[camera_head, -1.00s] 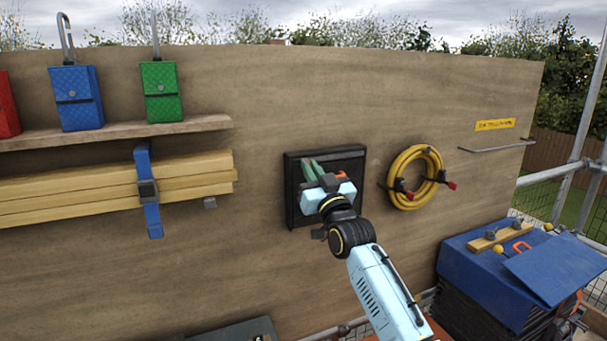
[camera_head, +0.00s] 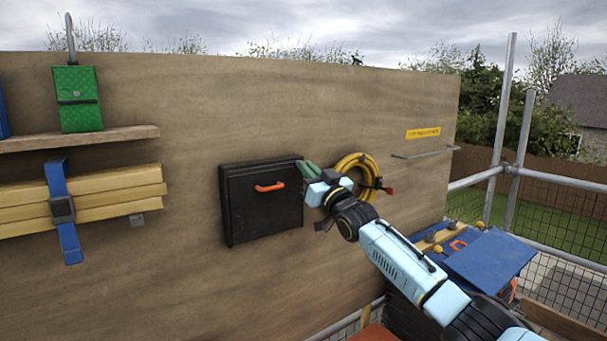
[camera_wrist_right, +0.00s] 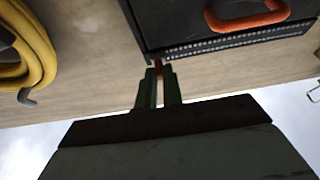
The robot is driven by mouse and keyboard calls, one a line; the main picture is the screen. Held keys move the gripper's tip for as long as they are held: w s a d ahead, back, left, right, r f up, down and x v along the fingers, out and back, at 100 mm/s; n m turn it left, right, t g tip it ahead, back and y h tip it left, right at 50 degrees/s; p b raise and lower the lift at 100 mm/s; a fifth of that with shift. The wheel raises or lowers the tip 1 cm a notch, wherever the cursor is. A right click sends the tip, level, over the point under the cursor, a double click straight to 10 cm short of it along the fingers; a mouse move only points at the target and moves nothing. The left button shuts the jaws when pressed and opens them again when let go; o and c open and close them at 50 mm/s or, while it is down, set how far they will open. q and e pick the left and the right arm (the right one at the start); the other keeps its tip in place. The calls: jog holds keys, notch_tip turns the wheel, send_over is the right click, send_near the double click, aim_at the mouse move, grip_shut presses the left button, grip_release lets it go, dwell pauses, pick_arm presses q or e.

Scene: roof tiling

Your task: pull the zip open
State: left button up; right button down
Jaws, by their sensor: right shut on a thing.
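The black case (camera_head: 262,215) with an orange handle (camera_head: 269,187) hangs on the wooden wall. My right gripper (camera_head: 305,168) is at the case's top right corner, its green fingers reaching in towards the wall. In the right wrist view, a toothed zip (camera_wrist_right: 240,42) runs along the case's edge. There my right gripper (camera_wrist_right: 160,85) is shut on a small orange-red zip pull (camera_wrist_right: 158,67) at the end of that edge. The pull is mostly hidden between the fingers. I cannot tell how far the zip is parted. My left gripper is not in view.
A yellow hose coil (camera_head: 347,163) hangs just right of and behind my right gripper. A shelf (camera_head: 90,138) with a green pouch (camera_head: 78,98) and strapped timber (camera_head: 110,200) are at left. A blue-covered stack (camera_head: 480,262) stands at lower right.

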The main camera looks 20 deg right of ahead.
jog(key=c, duration=1.5)
grip_release()
jog(key=b+v, duration=0.1)
jog(key=v, duration=1.2)
jog(key=shift+s+f, duration=0.15)
jog(key=shift+s, duration=0.05)
